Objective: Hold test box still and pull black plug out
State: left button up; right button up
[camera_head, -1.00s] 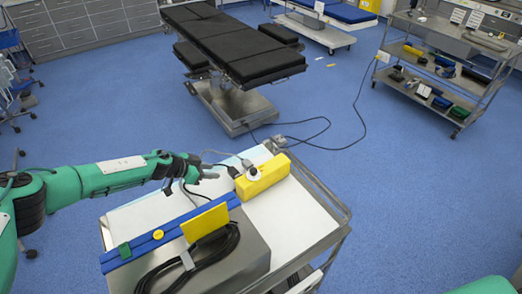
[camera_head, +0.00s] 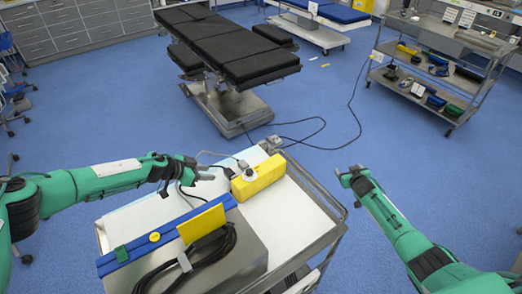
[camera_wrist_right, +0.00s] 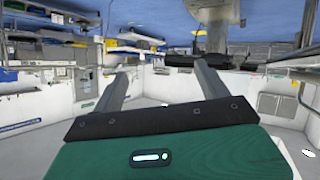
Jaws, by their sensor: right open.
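The yellow box (camera_head: 259,180), which I take for the test box, lies on the white top of the cart. A round white part shows on its near side. A small black plug (camera_head: 229,172) with a dark cable is at its left end. My left gripper (camera_head: 211,171) is just left of the plug, its fingers pointing right; its finger gap is too small to judge. My right gripper (camera_head: 350,173) is open and empty, right of the cart and apart from the box. Its two fingers show spread in the right wrist view (camera_wrist_right: 162,82).
A grey case (camera_head: 250,240) with a blue rail, yellow plate (camera_head: 203,223) and coiled black cable stands at the cart's near side. A metal rail (camera_head: 318,190) edges the cart. The white top right of the box is clear.

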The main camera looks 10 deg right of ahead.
jog(key=w+a+r+n+t, duration=0.25)
jog(key=w+r, duration=0.65)
jog(key=r, duration=0.5)
notch_tip(320, 180, up, 3)
jog(key=m+g+h, duration=0.2)
jog(key=m+g, duration=0.8)
jog(key=m, duration=0.3)
send_over(268, 165)
jog(key=w+d, duration=0.3)
jog(key=d, duration=0.2)
jog(key=shift+w+a+f, duration=0.15)
jog(key=shift+w+a, duration=0.05)
jog(key=s+a+g, duration=0.1)
jog(key=a, duration=0.1)
jog(key=s+a+r+m+g, duration=0.1)
jog(key=s+a, duration=0.1)
jog(key=a, duration=0.1)
jog(key=s+a+r+m+g, duration=0.1)
jog(key=s+a, duration=0.1)
jog(key=a, duration=0.1)
jog(key=shift+a+m+y, duration=0.1)
jog(key=shift+m+y, duration=0.15)
jog(key=shift+y, duration=0.15)
jog(key=x, duration=1.3)
jog(key=shift+f, duration=0.25)
jog(key=shift+c, duration=0.5)
jog(key=c, duration=1.2)
